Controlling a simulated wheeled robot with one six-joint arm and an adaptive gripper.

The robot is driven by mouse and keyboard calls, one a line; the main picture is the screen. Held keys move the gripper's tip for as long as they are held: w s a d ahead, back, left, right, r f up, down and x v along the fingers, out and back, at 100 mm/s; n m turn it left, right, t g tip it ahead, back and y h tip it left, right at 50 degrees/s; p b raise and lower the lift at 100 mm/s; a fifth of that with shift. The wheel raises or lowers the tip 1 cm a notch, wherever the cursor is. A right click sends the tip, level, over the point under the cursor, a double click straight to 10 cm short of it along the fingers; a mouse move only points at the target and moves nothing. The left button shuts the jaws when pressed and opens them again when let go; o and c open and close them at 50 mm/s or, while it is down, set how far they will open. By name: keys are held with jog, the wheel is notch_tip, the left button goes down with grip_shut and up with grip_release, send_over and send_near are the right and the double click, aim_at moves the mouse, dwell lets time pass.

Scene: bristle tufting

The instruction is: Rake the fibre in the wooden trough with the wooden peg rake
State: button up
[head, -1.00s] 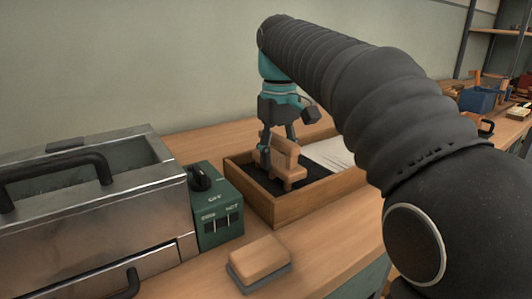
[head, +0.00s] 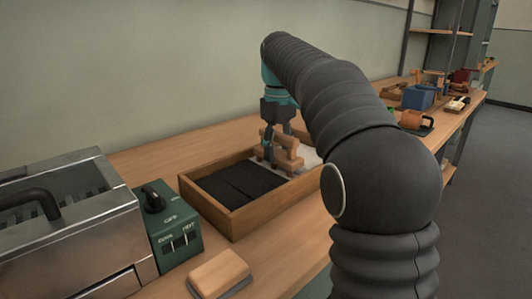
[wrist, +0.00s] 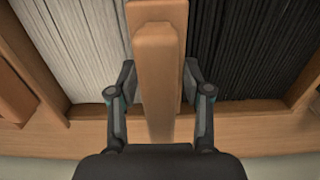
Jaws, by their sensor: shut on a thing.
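The wooden trough (head: 232,221) stands on the bench, with dark fibre (head: 235,187) in its left part and white fibre (head: 309,158) in its right part. My gripper (head: 270,152) is shut on the wooden peg rake (head: 288,158), which is upright over the seam between the two fibres. In the wrist view the rake (wrist: 157,60) runs between my two fingers, with white fibre (wrist: 75,45) on its left and dark fibre (wrist: 250,45) on its right.
A green control box (head: 168,226) and a metal machine (head: 70,235) stand left of the trough. A tan block on a grey base (head: 219,272) lies in front. A blue bin (head: 417,98) and an orange mug-like item (head: 411,119) are farther right. The bench behind the trough is clear.

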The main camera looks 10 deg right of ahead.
jog(key=w+d, duration=0.2)
jog(key=d, duration=0.1)
jog(key=w+d, duration=0.2)
jog(key=d, duration=0.1)
jog(key=w+d, duration=0.2)
jog(key=d, duration=0.1)
jog(key=shift+w+d, duration=0.15)
jog(key=shift+w, duration=0.05)
jog(key=shift+d+r, duration=0.1)
jog(key=shift+d, duration=0.05)
